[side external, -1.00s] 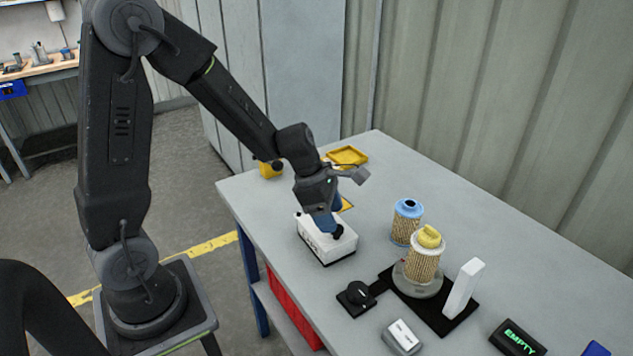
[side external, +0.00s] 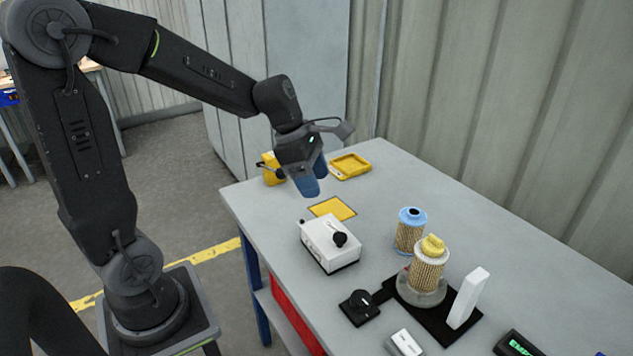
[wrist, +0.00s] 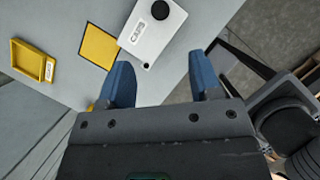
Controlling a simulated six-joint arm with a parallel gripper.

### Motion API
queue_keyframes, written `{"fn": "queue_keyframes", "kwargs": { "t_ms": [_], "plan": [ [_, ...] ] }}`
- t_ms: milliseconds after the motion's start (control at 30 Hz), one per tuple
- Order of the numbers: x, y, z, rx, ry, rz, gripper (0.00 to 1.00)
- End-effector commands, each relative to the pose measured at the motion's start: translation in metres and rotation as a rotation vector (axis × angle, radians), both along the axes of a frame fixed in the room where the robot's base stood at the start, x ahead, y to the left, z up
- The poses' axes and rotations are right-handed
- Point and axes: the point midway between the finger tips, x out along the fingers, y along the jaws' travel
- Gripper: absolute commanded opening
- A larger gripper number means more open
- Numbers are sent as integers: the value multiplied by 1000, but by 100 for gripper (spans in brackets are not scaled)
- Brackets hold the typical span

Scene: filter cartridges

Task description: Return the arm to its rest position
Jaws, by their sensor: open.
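My gripper (side external: 312,184) is open and empty. In the side external view it hangs above the far left part of the grey table (side external: 420,205), clear of the surface. Its two blue fingers stand apart in the wrist view (wrist: 160,85). The white box (side external: 328,245) with a black knob on top stands on the table below and in front of the gripper, not touching it. The white box also shows beyond the fingertips in the wrist view (wrist: 150,38).
A yellow square (side external: 332,208) and yellow tray (side external: 350,166) lie near the gripper. A blue-capped filter (side external: 410,232) stands beside a yellow-capped filter (side external: 428,270) on a round holder. A white upright block (side external: 468,298), a black knob unit (side external: 360,306) and a display (side external: 518,345) are nearer.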

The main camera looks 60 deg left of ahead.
Motion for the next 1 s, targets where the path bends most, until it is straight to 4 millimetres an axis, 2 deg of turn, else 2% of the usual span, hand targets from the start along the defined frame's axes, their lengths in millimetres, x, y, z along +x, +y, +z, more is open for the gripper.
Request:
{"fn": "queue_keyframes", "kwargs": {
  "t_ms": [67, 167, 400, 600, 700, 833, 1000],
  "plan": [
    [-4, -4, 3, 23, -19, -54, 58],
    [-15, -14, 13, 98, -78, -228, 58],
    [-67, -45, 41, 440, -290, -981, 58],
    [-111, -58, 54, 745, -408, -1608, 58],
    [-126, -60, 57, 867, -432, -1846, 58],
    [-138, -60, 58, 969, -441, -2043, 58],
    [-142, -60, 58, 1005, -441, -2117, 58]
  ]
}}
